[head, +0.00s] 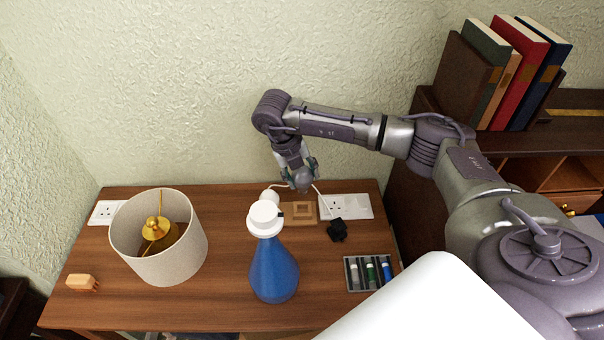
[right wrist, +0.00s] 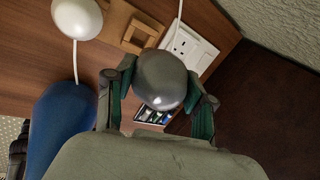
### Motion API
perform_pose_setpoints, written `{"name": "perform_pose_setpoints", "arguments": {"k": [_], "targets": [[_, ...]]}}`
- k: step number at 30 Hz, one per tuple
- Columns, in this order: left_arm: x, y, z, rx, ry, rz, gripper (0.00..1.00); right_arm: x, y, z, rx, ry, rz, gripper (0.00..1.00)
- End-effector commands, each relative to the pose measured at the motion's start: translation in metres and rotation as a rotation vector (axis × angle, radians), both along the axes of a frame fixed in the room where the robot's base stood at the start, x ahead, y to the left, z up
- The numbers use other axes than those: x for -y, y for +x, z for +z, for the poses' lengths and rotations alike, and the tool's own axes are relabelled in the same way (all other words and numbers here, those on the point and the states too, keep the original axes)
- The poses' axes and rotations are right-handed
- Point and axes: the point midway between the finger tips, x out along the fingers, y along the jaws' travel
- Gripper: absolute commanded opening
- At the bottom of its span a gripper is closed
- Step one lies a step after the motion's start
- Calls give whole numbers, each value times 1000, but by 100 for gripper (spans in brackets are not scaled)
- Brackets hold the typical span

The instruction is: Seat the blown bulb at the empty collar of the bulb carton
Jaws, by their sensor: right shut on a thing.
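My right gripper (head: 300,182) is shut on the blown bulb (head: 303,180), a dark grey glass globe. In the right wrist view the blown bulb (right wrist: 159,79) sits between the two green-sided fingers, and its base is hidden. The bulb carton (head: 284,216) is a low tan piece with a square collar, lying on the desk below the gripper. In the right wrist view the carton (right wrist: 122,22) is beyond the bulb, apart from it, with its open square collar (right wrist: 128,45) showing. My left gripper is not in view.
A blue bottle (head: 273,272) with a white top stands just in front of the carton. A white round thing (head: 269,195) with a cord, a wall socket (head: 356,206) and a black plug (head: 337,230) are close by. A lampshade (head: 178,248) and battery tray (head: 352,276) flank the bottle.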

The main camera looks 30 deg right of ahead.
Motion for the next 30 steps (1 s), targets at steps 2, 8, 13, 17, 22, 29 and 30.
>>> {"name": "perform_pose_setpoints", "arguments": {"k": [2,8,13,17,22,29,30], "targets": [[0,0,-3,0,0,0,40,0,0,-3,0,0,0,28],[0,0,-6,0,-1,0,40,0,0,-8,0,0,0,28],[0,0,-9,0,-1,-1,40,0,0,-12,0,0,0,28],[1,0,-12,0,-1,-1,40,0,0,-16,-1,0,0,28],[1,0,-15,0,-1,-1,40,0,0,-20,-1,-1,0,28],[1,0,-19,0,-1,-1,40,0,0,-26,-1,-1,0,28],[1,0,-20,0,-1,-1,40,0,0,-27,-1,-1,0,28]]}}
